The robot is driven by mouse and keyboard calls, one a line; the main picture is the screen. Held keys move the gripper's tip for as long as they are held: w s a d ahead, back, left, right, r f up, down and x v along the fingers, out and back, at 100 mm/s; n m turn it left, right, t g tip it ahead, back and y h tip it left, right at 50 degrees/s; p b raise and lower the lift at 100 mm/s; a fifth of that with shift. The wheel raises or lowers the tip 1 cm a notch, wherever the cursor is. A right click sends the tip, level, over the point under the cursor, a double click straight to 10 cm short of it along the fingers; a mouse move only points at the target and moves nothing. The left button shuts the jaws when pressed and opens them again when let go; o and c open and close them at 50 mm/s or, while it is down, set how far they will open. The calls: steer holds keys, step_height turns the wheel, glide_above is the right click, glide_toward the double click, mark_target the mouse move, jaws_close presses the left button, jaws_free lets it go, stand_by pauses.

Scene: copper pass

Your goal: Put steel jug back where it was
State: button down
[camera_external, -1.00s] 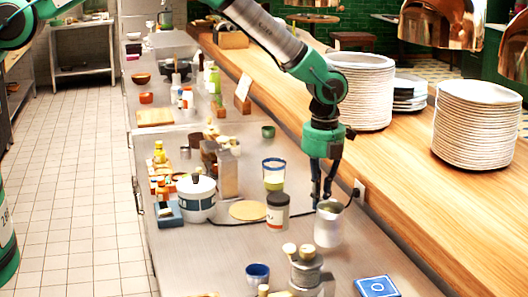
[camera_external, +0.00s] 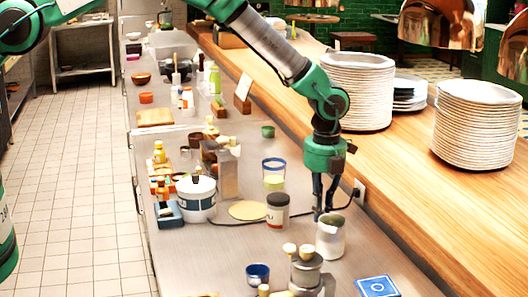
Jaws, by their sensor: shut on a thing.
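The steel jug (camera_external: 330,240) is a pale, shiny open-topped vessel on the right side of the steel counter (camera_external: 225,262). It stands upright or nearly so. My gripper (camera_external: 322,212) points down and is shut on the jug at its upper rim, on the far left side. I cannot tell whether the jug's base touches the counter.
A dark-and-white tub (camera_external: 277,211) stands left of my gripper. A blue card (camera_external: 377,287) lies front right. A wooden ledge (camera_external: 420,195) runs along the right.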

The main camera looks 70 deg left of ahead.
steer(key=c, duration=1.8)
jaws_free()
steer(key=shift+f, duration=0.1)
step_height(320, 180, up, 12)
steer(key=shift+d+r+b, duration=0.15)
steer(key=shift+b, duration=0.6)
